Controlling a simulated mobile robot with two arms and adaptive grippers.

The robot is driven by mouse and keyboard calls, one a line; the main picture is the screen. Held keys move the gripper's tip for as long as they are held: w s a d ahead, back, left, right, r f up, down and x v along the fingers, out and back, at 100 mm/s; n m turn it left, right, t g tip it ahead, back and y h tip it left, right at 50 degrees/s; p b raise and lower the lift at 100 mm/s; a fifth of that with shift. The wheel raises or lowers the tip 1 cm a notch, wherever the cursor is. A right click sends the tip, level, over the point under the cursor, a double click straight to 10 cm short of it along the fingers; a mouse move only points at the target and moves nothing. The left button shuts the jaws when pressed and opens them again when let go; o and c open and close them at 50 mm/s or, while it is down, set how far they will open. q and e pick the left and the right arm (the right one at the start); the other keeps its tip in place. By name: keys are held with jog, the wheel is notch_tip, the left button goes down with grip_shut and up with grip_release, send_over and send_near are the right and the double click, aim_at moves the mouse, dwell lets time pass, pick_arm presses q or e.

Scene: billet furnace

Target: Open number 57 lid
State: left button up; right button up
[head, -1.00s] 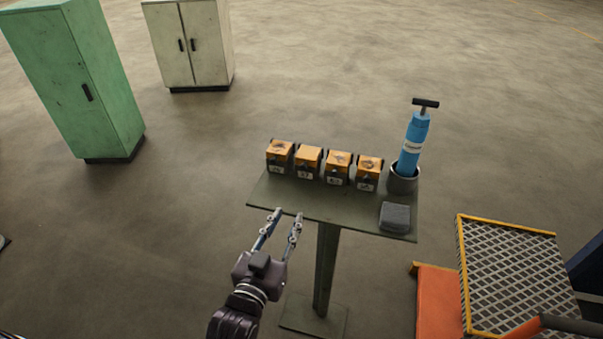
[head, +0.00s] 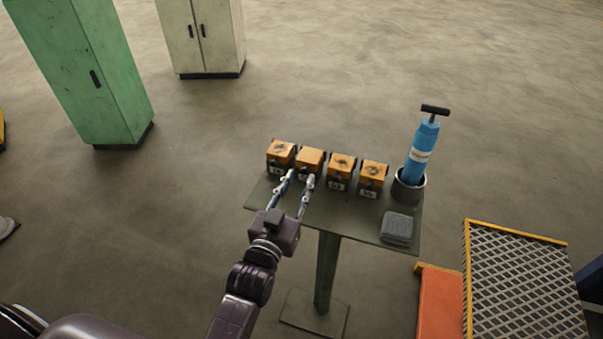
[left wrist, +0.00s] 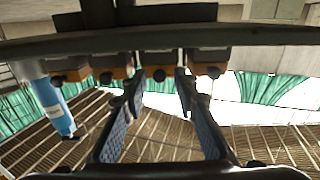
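Several small orange boxes with dark front knobs and number plates stand in a row on a narrow green table (head: 350,212). The second box from the left (head: 310,157) has a plain orange top. Its plate is largely hidden by my gripper now, but earlier it seemed to read 57. My left gripper (head: 298,179) is open and empty, its fingertips just in front of this box. In the left wrist view, which looks upside down, the open fingers (left wrist: 160,78) frame one box (left wrist: 160,59) and its dark knob. I cannot tell whether they touch it. My right gripper is not in view.
Neighbouring boxes stand close on both sides, at left (head: 281,150) and right (head: 341,166). A blue pump (head: 420,153) stands in a dark cup (head: 408,187) at the table's right end. A grey folded cloth (head: 397,228) lies nearby. An orange-framed mesh platform (head: 520,275) stands at the right.

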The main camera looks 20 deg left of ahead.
aim_at(308, 162)
pick_arm(q)
jog(key=shift+w+d, duration=0.1)
jog(key=shift+w, duration=1.1)
grip_shut()
